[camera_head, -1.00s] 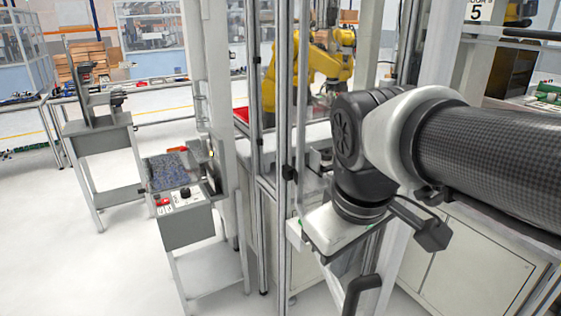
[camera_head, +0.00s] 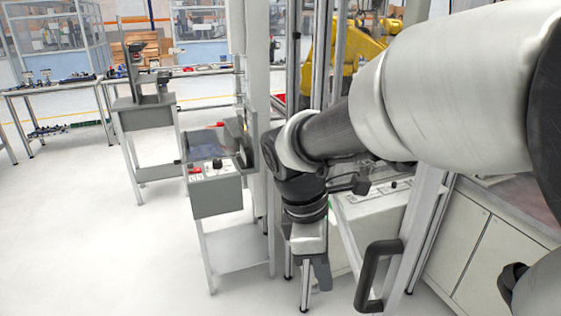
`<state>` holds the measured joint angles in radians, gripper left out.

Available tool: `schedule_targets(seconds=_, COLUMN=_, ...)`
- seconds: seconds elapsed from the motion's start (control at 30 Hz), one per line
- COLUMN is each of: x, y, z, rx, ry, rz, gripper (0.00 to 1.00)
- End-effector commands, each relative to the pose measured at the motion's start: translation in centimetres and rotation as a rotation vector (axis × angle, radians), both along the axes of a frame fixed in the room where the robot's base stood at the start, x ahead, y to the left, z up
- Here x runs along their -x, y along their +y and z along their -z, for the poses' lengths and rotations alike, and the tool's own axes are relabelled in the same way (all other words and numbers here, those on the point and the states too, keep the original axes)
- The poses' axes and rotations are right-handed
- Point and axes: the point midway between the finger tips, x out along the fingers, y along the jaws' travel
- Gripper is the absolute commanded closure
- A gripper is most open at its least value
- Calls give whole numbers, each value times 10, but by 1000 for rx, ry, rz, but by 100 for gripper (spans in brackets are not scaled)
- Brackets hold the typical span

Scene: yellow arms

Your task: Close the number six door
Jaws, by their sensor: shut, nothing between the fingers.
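A metal-framed door (camera_head: 422,232) with a black bar handle (camera_head: 378,276) stands right of centre, at the yellow-arm cell. No number six shows on it in this view, and I cannot tell how far it stands open. My gripper (camera_head: 321,274) points down to the left of the handle, apart from it in the picture. It is shut and empty. My arm crosses in front of the cell and hides the upper part of the door and any label there.
A grey control stand (camera_head: 217,195) with a red button stands left of my gripper. Light cabinets (camera_head: 468,240) fill the lower right. A yellow robot arm (camera_head: 355,50) is inside the cell. The white floor (camera_head: 90,240) at left is clear.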

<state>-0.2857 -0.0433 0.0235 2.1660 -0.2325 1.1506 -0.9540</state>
Motion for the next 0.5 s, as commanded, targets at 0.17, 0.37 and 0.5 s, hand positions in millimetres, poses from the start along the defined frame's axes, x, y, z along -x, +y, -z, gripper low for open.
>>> schedule_targets(seconds=0.17, x=5, y=-25, z=4, rx=-1, ry=-2, rz=5, gripper=100)
schedule_targets(seconds=0.37, x=8, y=-39, z=4, rx=0, ry=0, rz=2, gripper=100)
schedule_targets(seconds=0.5, x=8, y=-41, z=4, rx=0, ry=0, rz=1, gripper=100)
